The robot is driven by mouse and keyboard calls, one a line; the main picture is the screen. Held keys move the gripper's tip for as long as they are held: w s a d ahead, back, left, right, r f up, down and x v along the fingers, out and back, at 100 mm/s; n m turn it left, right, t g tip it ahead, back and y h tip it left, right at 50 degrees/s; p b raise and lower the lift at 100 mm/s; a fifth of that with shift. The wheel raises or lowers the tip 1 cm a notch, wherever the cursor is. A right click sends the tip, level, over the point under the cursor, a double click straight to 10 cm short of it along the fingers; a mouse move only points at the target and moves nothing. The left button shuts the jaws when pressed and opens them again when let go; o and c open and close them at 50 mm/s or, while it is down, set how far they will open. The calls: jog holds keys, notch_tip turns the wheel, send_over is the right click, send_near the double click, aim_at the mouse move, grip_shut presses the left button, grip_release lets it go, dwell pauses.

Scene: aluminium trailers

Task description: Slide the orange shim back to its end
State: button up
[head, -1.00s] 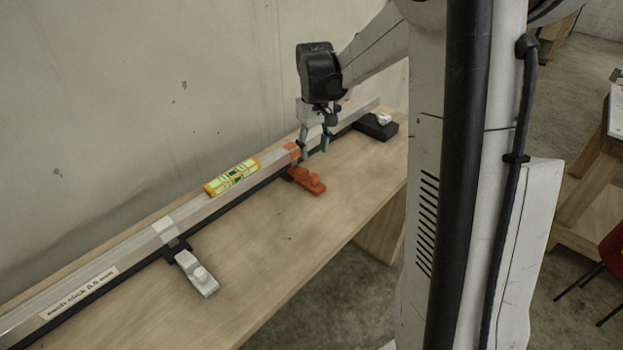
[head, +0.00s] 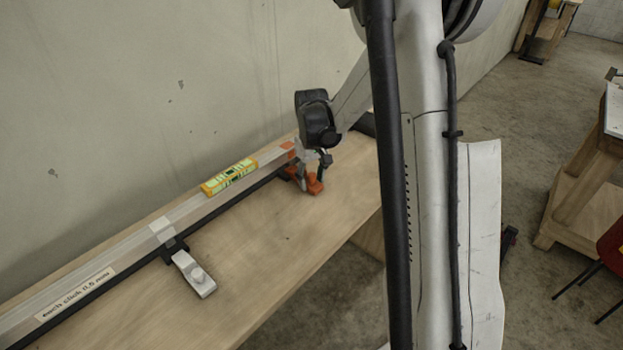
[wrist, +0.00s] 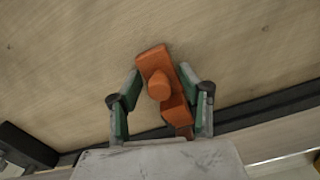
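The orange shim (head: 314,187) lies on the wooden bench against the long aluminium beam (head: 110,258). An orange patch (head: 288,146) shows on the beam just behind it. In the wrist view the shim (wrist: 158,84) has a round knob and lies between the two green-padded fingers. My gripper (head: 312,176) is low over the shim; the wrist view shows its fingers (wrist: 160,108) spread to either side, with gaps between the pads and the shim. The gripper hides part of the shim in the head view.
A label (head: 75,294) is on the beam's near end. A black block (wrist: 28,146) stands by the beam. The bench front is clear.

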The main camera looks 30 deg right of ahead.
aim_at(321, 194)
jog(key=shift+c, duration=0.4)
grip_shut()
jog(key=shift+s+d+b, duration=0.25)
jog(key=shift+s, duration=0.55)
jog(key=shift+s+d+b, duration=0.2)
jog(key=shift+s+d, duration=0.05)
jog(key=shift+s, duration=0.55)
jog(key=shift+o, duration=0.4)
grip_release()
jog(key=shift+s, duration=0.1)
jog(key=shift+r, duration=0.1)
jog(key=shift+r, duration=0.25)
notch_tip(321, 194, up, 11)
jog(key=shift+r, duration=0.2)
